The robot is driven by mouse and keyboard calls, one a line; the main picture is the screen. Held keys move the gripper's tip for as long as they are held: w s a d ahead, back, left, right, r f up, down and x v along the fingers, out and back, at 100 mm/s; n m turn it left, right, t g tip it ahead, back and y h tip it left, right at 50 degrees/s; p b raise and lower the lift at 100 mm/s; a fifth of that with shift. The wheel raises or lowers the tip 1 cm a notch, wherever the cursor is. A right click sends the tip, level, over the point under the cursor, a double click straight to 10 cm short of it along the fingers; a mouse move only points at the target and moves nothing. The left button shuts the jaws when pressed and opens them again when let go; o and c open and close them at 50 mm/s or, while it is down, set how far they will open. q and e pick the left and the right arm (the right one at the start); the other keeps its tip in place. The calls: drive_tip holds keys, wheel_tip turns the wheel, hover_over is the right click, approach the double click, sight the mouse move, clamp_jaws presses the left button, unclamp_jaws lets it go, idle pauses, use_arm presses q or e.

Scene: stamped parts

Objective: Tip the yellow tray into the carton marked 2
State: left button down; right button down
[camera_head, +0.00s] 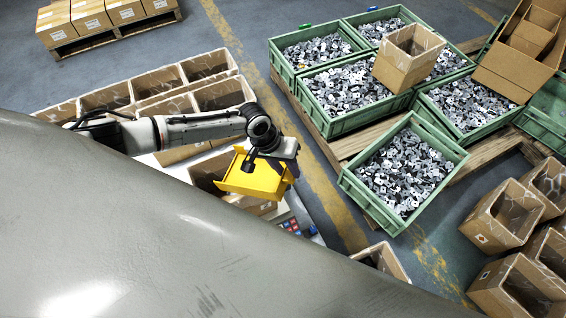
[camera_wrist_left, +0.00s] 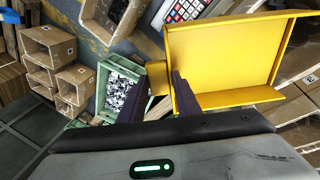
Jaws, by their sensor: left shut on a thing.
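The yellow tray (camera_head: 252,183) hangs from my left gripper (camera_head: 283,166) in the head view, above the near end of the row of open cartons. It also shows in the left wrist view (camera_wrist_left: 234,98), where the part of its inside that shows looks bare. The left gripper's dark fingers (camera_wrist_left: 160,88) are shut on the tray at its side. An open carton (camera_head: 208,172) lies behind and partly under the tray in the head view. I cannot read a 2 on any carton. My right gripper is not in view.
Open cartons (camera_head: 155,84) stand in two rows beyond my left arm. Green crates (camera_head: 345,192) full of metal parts stand on pallets to the right. More cartons (camera_head: 503,216) stand at the far right.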

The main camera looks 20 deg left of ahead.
use_arm(q)
drive_tip(key=d+f+y+b, duration=0.4)
drive_tip(key=f, duration=0.3)
drive_tip(key=shift+w+f+b, duration=0.25)
drive_tip(key=shift+f+b, duration=0.05)
drive_tip(key=shift+f, duration=0.05)
drive_tip(key=shift+g, duration=0.3)
wheel_tip(320, 180, up, 5)
drive_tip(key=p, duration=0.5)
